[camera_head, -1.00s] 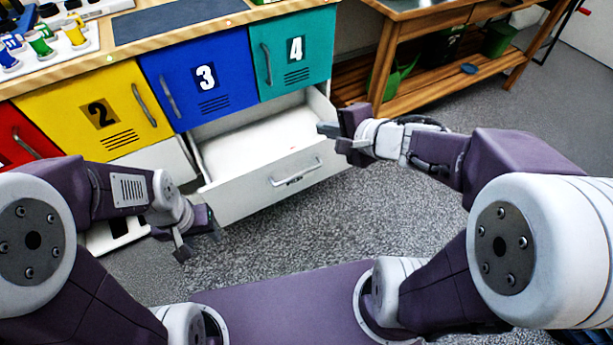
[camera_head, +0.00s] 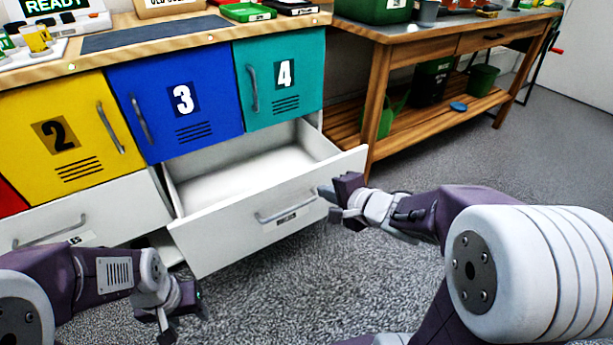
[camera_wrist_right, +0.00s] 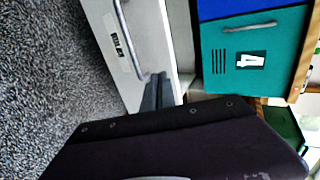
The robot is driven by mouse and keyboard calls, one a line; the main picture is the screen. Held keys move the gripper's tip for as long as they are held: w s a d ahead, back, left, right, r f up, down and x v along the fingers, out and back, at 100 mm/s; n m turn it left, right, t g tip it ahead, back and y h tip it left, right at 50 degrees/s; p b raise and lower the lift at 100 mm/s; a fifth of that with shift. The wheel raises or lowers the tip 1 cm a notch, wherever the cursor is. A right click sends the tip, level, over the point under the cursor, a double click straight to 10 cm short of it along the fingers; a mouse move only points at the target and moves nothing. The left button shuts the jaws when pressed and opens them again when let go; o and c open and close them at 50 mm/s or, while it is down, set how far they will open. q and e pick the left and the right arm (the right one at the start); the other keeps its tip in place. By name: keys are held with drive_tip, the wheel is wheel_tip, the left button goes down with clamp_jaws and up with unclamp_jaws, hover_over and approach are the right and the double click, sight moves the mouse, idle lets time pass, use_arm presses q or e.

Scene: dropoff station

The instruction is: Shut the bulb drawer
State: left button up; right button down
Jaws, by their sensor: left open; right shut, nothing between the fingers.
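A white drawer (camera_head: 235,232) under the blue and teal doors stands pulled open, and its inside (camera_head: 250,175) looks empty. Its front has a grey bar handle (camera_head: 287,210) and a small label too small to read. My right gripper (camera_head: 328,202) is shut and empty at the right end of the drawer front; I cannot tell whether it touches. In the right wrist view its fingers (camera_wrist_right: 158,90) are by the drawer front (camera_wrist_right: 115,35), next to the handle (camera_wrist_right: 128,45). My left gripper (camera_head: 185,325) is open and empty, low in front of the cabinet, apart from the drawer.
Another white drawer (camera_head: 90,213) to the left looks shut. Yellow (camera_head: 75,150), blue (camera_head: 175,100) and teal (camera_head: 280,75) doors are closed above. A wooden table (camera_head: 380,90) with a lower shelf stands to the right. Grey carpet (camera_head: 270,300) in front is clear.

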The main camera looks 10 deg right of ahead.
sight(300, 177)
drive_tip(key=x, duration=0.3)
drive_tip(key=p+x, duration=0.1)
drive_tip(key=x, duration=0.4)
drive_tip(key=shift+w+a+r+p, duration=0.15)
drive_tip(key=shift+w+r+p, duration=0.15)
drive_tip(key=shift+w, duration=0.2)
drive_tip(key=shift+w+a+r, duration=0.1)
drive_tip(key=shift+w+a, duration=0.05)
drive_tip(key=shift+w, duration=0.35)
drive_tip(key=shift+w+r, duration=0.1)
